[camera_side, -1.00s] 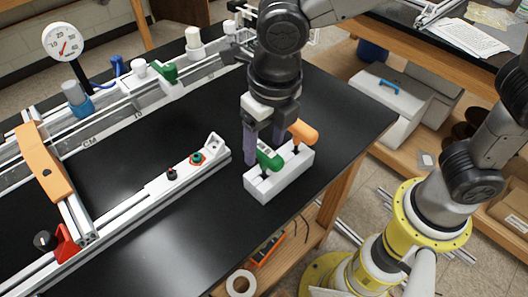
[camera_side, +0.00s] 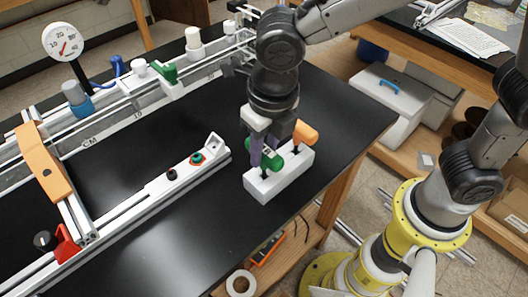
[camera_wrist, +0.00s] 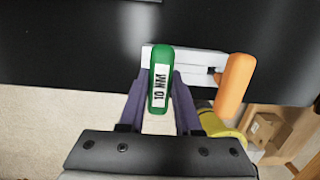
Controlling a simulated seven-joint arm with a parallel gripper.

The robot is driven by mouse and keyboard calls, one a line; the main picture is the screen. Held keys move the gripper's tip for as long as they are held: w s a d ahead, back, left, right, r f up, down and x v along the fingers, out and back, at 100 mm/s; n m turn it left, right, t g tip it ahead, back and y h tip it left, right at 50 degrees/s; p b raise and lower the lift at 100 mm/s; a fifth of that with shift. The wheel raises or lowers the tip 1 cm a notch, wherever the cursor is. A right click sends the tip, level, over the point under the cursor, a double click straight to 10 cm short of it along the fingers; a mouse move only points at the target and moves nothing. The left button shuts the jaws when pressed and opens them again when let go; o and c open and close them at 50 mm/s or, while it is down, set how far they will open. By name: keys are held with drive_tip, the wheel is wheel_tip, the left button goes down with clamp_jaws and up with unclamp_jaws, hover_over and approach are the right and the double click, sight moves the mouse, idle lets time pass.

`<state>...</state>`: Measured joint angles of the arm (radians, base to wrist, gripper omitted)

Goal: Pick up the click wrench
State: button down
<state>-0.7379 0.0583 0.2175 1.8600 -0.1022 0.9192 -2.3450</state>
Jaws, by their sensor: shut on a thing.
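The click wrench with a green handle (camera_side: 272,155) stands upright in a white holder block (camera_side: 270,188). In the wrist view the green handle (camera_wrist: 160,75) carries a white label that seems to read "10 NM". My gripper (camera_side: 263,155) is shut on the green handle, with one purple finger on each side of it in the wrist view (camera_wrist: 158,108). The handle is still over the holder, and its lower end is partly hidden there. A tool with an orange handle (camera_side: 305,132) stands in the same holder, just right of my gripper.
The holder is near the right edge of the black table (camera_side: 150,235). A white rail (camera_side: 160,185) with a red-and-green knob lies to the left. An extrusion frame with an orange bracket (camera_side: 45,160) and a dial gauge (camera_side: 65,42) stands further left.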

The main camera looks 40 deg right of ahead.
wheel_tip(320, 180, up, 10)
drive_tip(key=shift+r, duration=0.1)
idle(0.5)
drive_tip(key=c, duration=1.3)
unclamp_jaws()
clamp_jaws()
wheel_tip(320, 180, up, 6)
drive_tip(key=shift+r, duration=0.2)
